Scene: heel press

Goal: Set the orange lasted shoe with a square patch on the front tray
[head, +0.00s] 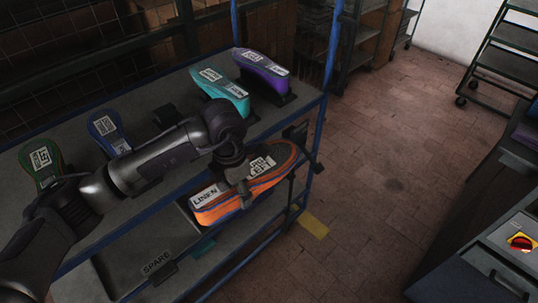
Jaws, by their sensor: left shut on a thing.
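The orange lasted shoe (232,209) is in the head view, right of the middle of the rack. It has a white LINEN label and a white square patch printed with dark marks; a blue line runs along its side. My left gripper (243,184) is shut on it from above, and the arm hides part of its top. The shoe hangs at the rack's front edge, apart from the other shoes. A grey tray (112,272) with a SPARE label lies on the lower level at the left. I cannot tell which surface is the front tray. My right gripper is not in view.
Green (42,163), blue (108,132), teal (222,92) and purple (262,72) shoes stand on the rack's upper shelf (165,90). A blue post rises at its right. A dark machine with a red knob (520,242) is at lower right.

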